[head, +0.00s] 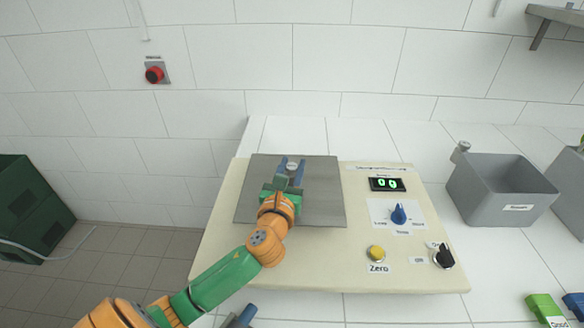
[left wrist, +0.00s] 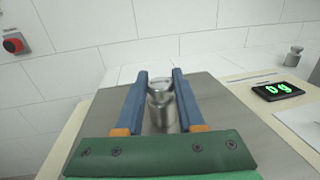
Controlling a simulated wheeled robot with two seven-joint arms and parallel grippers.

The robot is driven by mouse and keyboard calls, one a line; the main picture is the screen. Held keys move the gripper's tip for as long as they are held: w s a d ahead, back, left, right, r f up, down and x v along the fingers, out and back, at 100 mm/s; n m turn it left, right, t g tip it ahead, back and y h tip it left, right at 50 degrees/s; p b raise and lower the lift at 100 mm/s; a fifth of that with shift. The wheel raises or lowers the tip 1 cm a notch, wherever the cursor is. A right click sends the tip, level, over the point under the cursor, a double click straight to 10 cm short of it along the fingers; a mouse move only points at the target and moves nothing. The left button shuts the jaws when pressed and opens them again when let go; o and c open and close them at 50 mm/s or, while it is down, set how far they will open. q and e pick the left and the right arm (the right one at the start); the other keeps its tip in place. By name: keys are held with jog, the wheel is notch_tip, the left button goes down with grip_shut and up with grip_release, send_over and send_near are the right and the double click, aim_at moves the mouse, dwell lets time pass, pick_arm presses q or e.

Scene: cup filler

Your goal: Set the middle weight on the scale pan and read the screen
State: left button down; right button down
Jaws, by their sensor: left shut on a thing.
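My left gripper (head: 291,172) is over the grey scale pan (head: 325,200), shut on a small silver metal weight (head: 292,167). In the left wrist view the weight (left wrist: 162,108) stands upright between the two blue fingers (left wrist: 160,88). I cannot tell whether its base touches the pan. The lit green screen (head: 387,184) on the cream scale body seems to read 00; it also shows in the left wrist view (left wrist: 277,91). Another silver weight (head: 463,147) is at the back right by a grey bin. My right gripper is not in view.
Right of the pan are a blue knob (head: 398,215), a yellow Zero button (head: 377,252) and a black knob (head: 444,257). A grey bin (head: 500,205) stands on the white table to the right. A red button (head: 155,74) is on the wall.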

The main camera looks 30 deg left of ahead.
pick_arm(q)
jog(key=c, duration=0.5)
grip_release()
jog(key=v, duration=1.2)
jog(key=shift+d+r, duration=0.1)
